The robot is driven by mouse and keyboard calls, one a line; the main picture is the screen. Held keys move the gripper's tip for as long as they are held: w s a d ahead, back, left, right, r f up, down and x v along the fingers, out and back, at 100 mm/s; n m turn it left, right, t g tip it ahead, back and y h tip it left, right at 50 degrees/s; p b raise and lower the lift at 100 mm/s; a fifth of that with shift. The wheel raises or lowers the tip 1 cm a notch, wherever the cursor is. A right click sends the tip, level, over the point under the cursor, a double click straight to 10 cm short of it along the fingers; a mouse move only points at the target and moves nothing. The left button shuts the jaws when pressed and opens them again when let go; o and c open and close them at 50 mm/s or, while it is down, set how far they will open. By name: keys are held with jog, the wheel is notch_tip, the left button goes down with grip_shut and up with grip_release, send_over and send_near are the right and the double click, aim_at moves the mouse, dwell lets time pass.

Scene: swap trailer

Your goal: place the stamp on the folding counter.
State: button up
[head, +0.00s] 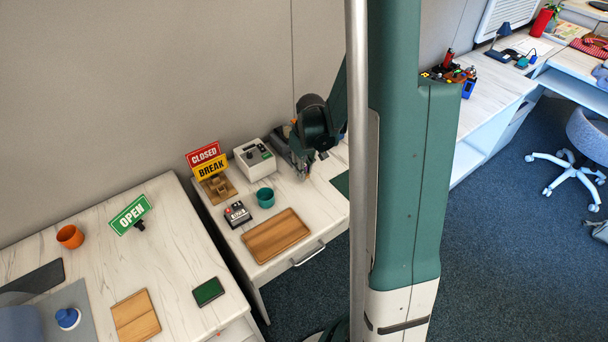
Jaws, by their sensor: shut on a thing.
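My gripper (300,165) is low over the back right of the middle white counter (228,232). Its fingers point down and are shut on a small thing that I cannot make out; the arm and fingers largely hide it. I cannot tell if it is the stamp. A blue-knobbed, stamp-like thing (67,318) stands on a grey mat (82,294) on the left white counter (185,240), well apart from my gripper. Neither counter is clearly marked as the folding one.
Near my gripper are a white box device (254,158), a teal cup (265,197), a small black device (238,214), a wooden tray (277,236) and CLOSED and BREAK signs (208,162). The left counter holds an OPEN sign (130,214), orange cup (70,237) and green pad (208,291).

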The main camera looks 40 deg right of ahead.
jog(key=shift+f, duration=1.1)
jog(key=shift+f+b, duration=0.15)
jog(key=shift+b, duration=0.15)
jog(key=o, duration=0.9)
jog(key=shift+s+r+p, duration=0.25)
jog(key=shift+r+p, duration=0.2)
jog(key=shift+r, duration=1.6)
jog(key=shift+s+r+p, duration=0.25)
jog(key=shift+r+p, duration=0.2)
jog(key=shift+r, duration=1.55)
jog(key=shift+s+r+p, duration=0.25)
jog(key=shift+r+p, duration=0.2)
jog(key=shift+r, duration=1.6)
jog(key=shift+a+r, duration=0.1)
jog(key=shift+r, duration=0.05)
